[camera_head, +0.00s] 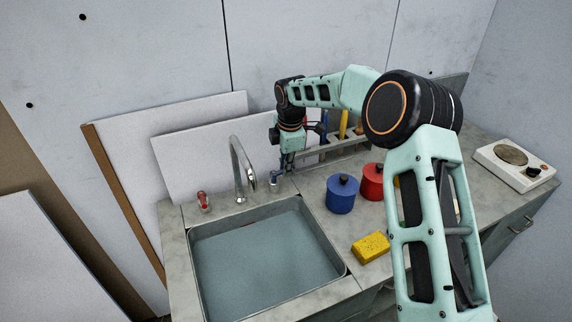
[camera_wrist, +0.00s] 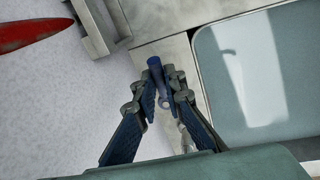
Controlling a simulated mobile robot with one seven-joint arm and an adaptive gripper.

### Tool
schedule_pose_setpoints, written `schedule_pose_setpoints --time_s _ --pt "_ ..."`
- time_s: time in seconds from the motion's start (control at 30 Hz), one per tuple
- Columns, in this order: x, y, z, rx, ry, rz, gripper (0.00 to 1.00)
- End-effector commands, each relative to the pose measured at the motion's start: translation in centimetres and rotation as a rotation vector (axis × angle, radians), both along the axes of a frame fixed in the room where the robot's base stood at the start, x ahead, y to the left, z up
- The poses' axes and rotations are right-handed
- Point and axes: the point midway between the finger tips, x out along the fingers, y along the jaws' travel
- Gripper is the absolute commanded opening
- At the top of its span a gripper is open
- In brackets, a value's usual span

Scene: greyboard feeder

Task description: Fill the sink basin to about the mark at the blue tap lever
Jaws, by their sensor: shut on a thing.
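The sink basin (camera_head: 192,247) is set in the grey counter and holds bluish water over its whole floor. A red mark shows faintly at its far wall. The faucet (camera_head: 238,165) arches over the far edge; I cannot tell whether water is running from it. The red tap lever (camera_head: 203,201) stands left of the faucet. My gripper (camera_head: 279,178) is right of the faucet, pointing down. In the wrist view my gripper (camera_wrist: 164,97) is shut on the blue tap lever (camera_wrist: 156,70), whose top shows between the fingers. The basin water (camera_wrist: 262,75) lies beside it.
A blue pot (camera_head: 341,197) and a red pot (camera_head: 372,182) stand right of the basin. A yellow sponge (camera_head: 370,247) lies near the basin's right rim. A hot plate (camera_head: 513,165) is at the far right. A rack (camera_head: 345,147) with tools stands behind.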

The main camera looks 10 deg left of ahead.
Motion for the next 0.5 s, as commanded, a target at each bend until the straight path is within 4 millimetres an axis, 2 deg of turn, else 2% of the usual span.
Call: schedule_pose_setpoints --time_s 0.2,0.5 --pt "0.50 0.23 0.17 0.001 0.000 0.138 0.00" --pt "0.60 0.29 0.04 0.001 -0.001 0.167 0.00"
